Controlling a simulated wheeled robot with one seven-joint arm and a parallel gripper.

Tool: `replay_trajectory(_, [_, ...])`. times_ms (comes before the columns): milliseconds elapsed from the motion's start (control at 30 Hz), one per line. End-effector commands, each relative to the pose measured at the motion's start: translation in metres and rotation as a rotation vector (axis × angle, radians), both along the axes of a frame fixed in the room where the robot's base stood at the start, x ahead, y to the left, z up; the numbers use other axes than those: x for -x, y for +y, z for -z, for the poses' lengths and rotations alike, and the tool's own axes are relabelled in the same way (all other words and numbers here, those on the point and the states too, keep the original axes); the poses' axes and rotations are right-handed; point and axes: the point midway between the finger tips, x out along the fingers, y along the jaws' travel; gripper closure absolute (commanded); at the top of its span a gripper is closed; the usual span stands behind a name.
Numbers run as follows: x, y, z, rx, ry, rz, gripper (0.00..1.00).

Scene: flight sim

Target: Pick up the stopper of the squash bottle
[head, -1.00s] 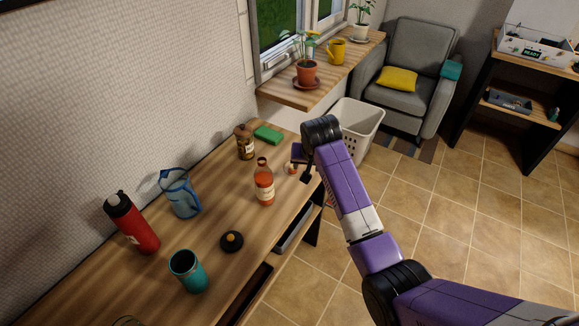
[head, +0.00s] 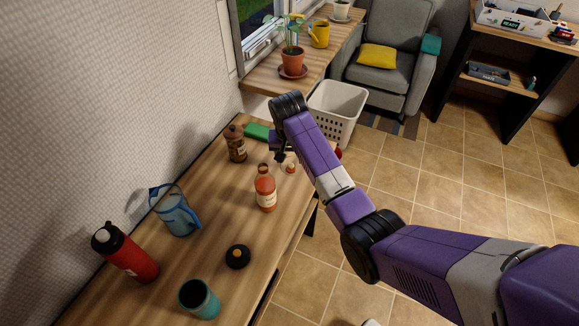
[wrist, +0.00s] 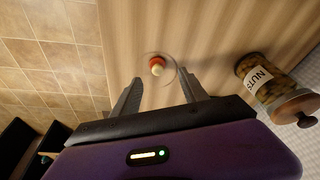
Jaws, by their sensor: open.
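The squash bottle (head: 265,194), filled with orange-red liquid, stands upright on the wooden table in the head view. A small orange-red and pale piece that looks like its stopper (head: 291,168) sits behind and right of it, on a small clear round dish. In the wrist view the stopper (wrist: 157,66) lies just ahead of the space between my fingertips. My gripper (wrist: 160,88) is open and empty, apart from the stopper. In the head view my gripper (head: 281,155) is partly hidden by my wrist; its height above the table is hard to judge.
The nuts jar (wrist: 265,84) stands right of my gripper in the wrist view. A green sponge (head: 257,132), blue jug (head: 178,214), red flask (head: 127,256), teal cup (head: 199,299) and black lid (head: 238,257) share the table (head: 215,225). A white basket (head: 338,105) stands behind.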

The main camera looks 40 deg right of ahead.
Motion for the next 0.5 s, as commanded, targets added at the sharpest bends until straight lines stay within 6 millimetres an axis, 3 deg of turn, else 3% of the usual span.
replay_trajectory(300, [-0.001, -0.006, 0.041, 0.0, 0.003, 0.0, 0.49])
replay_trajectory(500, [-0.002, -0.007, 0.047, 0.001, 0.001, 0.0, 0.49])
